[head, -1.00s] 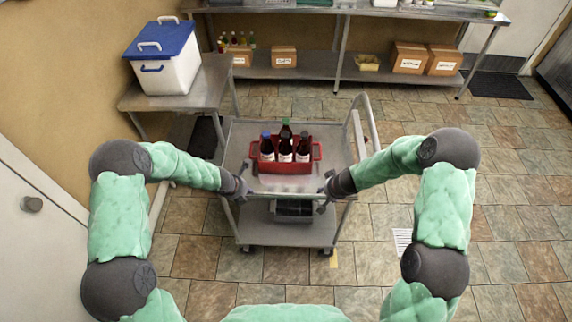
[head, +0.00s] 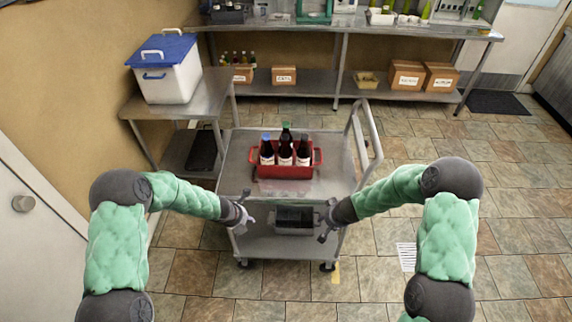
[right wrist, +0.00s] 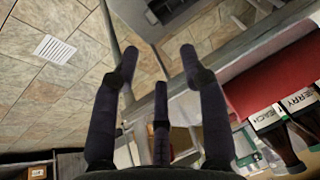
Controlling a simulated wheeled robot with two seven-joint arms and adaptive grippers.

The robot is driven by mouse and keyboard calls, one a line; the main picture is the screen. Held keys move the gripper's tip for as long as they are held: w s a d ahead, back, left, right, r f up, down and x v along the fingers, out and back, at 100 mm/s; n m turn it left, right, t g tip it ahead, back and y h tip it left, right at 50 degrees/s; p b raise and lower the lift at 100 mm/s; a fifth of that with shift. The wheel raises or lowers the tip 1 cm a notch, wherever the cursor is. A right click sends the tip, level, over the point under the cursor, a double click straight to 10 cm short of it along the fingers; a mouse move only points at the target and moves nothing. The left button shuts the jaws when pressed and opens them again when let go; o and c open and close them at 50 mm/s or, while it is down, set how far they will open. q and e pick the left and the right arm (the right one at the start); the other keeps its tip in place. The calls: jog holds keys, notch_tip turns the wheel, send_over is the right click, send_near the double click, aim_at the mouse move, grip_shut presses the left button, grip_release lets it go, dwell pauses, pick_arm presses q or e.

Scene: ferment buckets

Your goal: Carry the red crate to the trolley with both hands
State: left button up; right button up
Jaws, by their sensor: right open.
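The red crate (head: 285,171) stands upright on the top shelf of the steel trolley (head: 325,185). It holds dark bottles (head: 285,152) with white labels, one with a blue cap and one with a green cap. The crate's red side (right wrist: 275,82) also shows in the right wrist view, to the right of the fingers and apart from them. My left gripper (head: 246,213) is open and empty, in front of the crate's left end. My right gripper (head: 327,220) is open and empty, in front of its right end; its spread fingers (right wrist: 160,52) show nothing between them.
The trolley's push handle (head: 365,135) rises at its right side, near my right forearm. A dark bin (head: 295,218) sits on its lower shelf. A side table at left carries a blue-lidded white box (head: 165,75). Shelving with cartons (head: 408,77) stands behind. Floor at right is open.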

pick_arm(q)
jog(key=shift+r, duration=0.1)
pick_arm(e)
jog(key=v, duration=1.2)
jog(key=shift+w, duration=0.15)
dwell(0.4)
